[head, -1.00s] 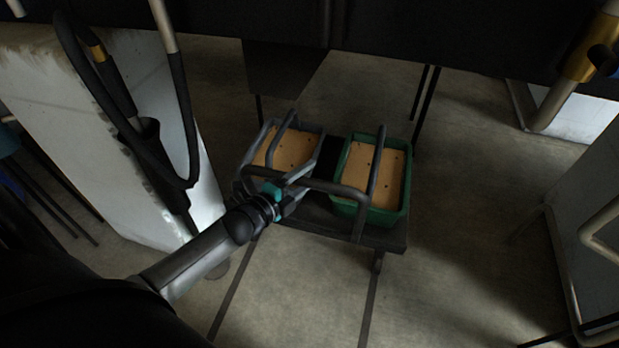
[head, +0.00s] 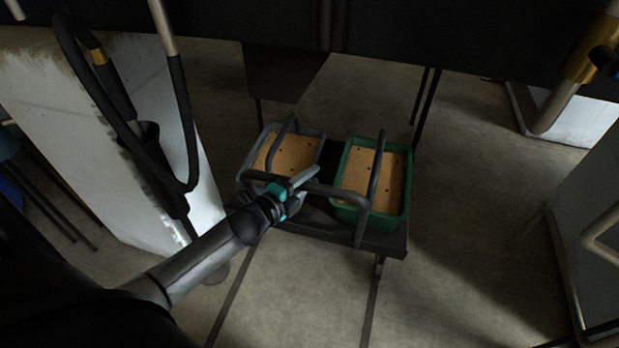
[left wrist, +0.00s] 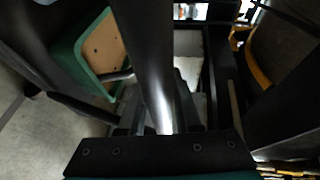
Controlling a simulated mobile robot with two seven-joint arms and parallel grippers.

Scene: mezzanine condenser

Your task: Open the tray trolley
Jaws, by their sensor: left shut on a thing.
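The tray trolley (head: 383,237) is a low dark cart standing on the floor in the middle of the head view. It carries a grey tray (head: 262,147) on the left and a green tray (head: 404,199) on the right, each with a tan, holed surface inside and a dark hoop above. A dark handle bar (head: 335,190) runs across the trolley's near side. My left gripper (head: 299,184) is shut on this handle bar near its middle. In the left wrist view the bar (left wrist: 146,60) runs upright between the fingers, with the green tray (left wrist: 86,56) at upper left.
A white block (head: 95,150) with black hoses (head: 184,120) stands close on the left. A dark overhead structure (head: 420,40) spans the back, with thin legs behind the trolley. Pale equipment with pipes (head: 560,270) stands at the right. Floor (head: 300,300) in front is clear.

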